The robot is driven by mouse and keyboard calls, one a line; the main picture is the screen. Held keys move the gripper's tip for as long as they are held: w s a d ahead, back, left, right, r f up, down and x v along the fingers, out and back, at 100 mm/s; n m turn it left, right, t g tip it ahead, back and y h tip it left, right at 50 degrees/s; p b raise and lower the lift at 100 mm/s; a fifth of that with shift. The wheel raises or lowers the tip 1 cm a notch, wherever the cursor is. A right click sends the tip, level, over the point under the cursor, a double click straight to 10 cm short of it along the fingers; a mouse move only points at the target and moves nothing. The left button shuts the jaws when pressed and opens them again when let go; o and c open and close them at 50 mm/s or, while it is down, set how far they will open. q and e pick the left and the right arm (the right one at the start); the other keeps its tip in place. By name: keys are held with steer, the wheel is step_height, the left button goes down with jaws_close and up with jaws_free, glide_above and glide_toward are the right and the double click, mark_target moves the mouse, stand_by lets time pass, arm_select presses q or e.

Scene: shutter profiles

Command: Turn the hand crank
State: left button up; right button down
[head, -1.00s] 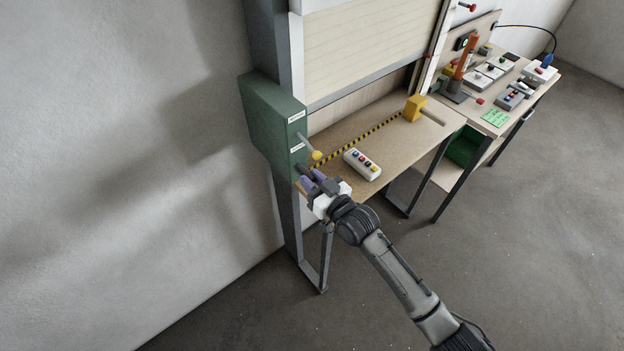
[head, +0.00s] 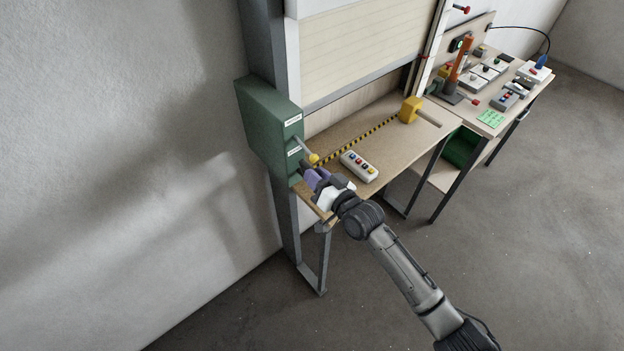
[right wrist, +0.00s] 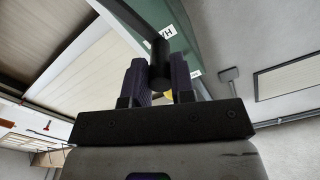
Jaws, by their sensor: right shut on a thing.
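A green box (head: 268,130) with white labels is mounted on the grey post at the left of the shutter. The hand crank's dark handle (right wrist: 158,68) shows in the right wrist view, between the two purple fingers. My right gripper (head: 312,177) is at the box's lower right side, shut on this handle. The crank arm (right wrist: 132,20) runs up toward the box in the wrist view. In the head view the fingers mostly hide the crank. My left gripper is in neither view.
A rod with a yellow knob (head: 313,158) sticks out of the box just above my fingers. A push-button box (head: 360,166) lies on the wooden bench (head: 400,150). A yellow block (head: 411,109) stands farther right. The floor in front is clear.

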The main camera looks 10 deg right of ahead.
steer(key=shift+w+d+m+b, duration=0.25)
steer(key=shift+d+m, duration=0.2)
steer(key=shift+m, duration=0.3)
steer(key=shift+w+d+m+b, duration=0.1)
steer(key=shift+w+d+m, duration=0.25)
steer(key=shift+m, duration=0.4)
steer(key=shift+d, duration=0.1)
steer(key=c, duration=1)
jaws_free()
steer(key=shift+o, duration=0.2)
steer(key=v, duration=1.3)
steer(key=shift+s+d+b, duration=0.2)
steer(key=shift+s+b, duration=0.1)
steer(key=shift+s, duration=0.05)
